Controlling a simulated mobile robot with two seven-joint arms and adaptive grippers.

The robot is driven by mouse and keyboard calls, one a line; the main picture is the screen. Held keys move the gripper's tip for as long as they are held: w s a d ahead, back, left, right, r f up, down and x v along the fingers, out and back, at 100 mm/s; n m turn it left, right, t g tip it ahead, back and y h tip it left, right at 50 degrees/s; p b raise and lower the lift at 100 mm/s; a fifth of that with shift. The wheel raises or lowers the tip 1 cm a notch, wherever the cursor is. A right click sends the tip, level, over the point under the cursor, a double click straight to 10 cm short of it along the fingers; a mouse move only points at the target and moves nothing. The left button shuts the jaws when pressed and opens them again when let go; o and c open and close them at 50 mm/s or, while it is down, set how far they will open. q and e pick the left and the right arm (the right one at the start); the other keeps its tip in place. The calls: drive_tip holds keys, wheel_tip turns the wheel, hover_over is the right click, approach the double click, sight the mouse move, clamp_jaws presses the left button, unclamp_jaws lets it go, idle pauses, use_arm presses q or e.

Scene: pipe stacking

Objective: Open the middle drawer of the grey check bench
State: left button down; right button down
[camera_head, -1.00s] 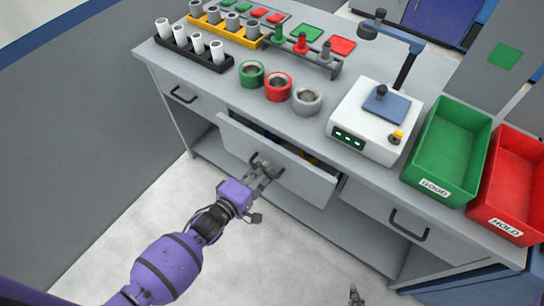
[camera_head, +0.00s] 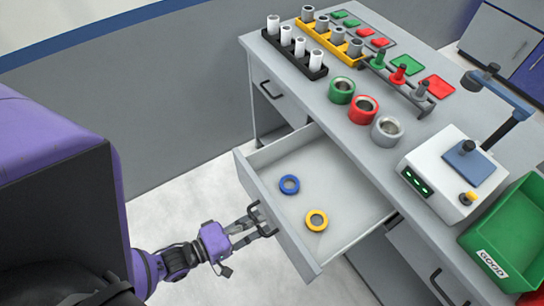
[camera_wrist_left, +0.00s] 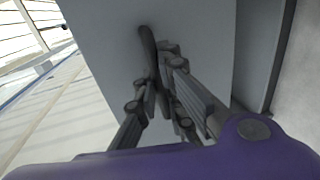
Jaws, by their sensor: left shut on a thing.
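The grey check bench (camera_head: 385,165) fills the right of the head view. Its middle drawer (camera_head: 275,225) is pulled well out, with a blue ring (camera_head: 289,184) and a yellow ring (camera_head: 316,220) lying apart on its floor. My left gripper (camera_head: 262,222) is shut on the dark drawer handle (camera_head: 256,212) at the drawer's front. The left wrist view shows the fingers (camera_wrist_left: 160,95) around the handle (camera_wrist_left: 148,48) against the drawer front. My right gripper is not in view.
On the bench top stand racks of white (camera_head: 295,45) and grey pipes, and green (camera_head: 342,90), red (camera_head: 363,109) and grey (camera_head: 387,130) collars. A white device (camera_head: 440,175) and a green bin (camera_head: 515,240) stand to the right. The closed left drawer (camera_head: 275,90) sits beside the open one.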

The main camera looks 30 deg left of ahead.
use_arm(q)
drive_tip(key=shift+s+a, duration=0.35)
drive_tip(key=shift+s, duration=0.15)
drive_tip(key=c, duration=1.8)
unclamp_jaws()
drive_tip(key=shift+c, duration=0.2)
drive_tip(key=v, duration=1.2)
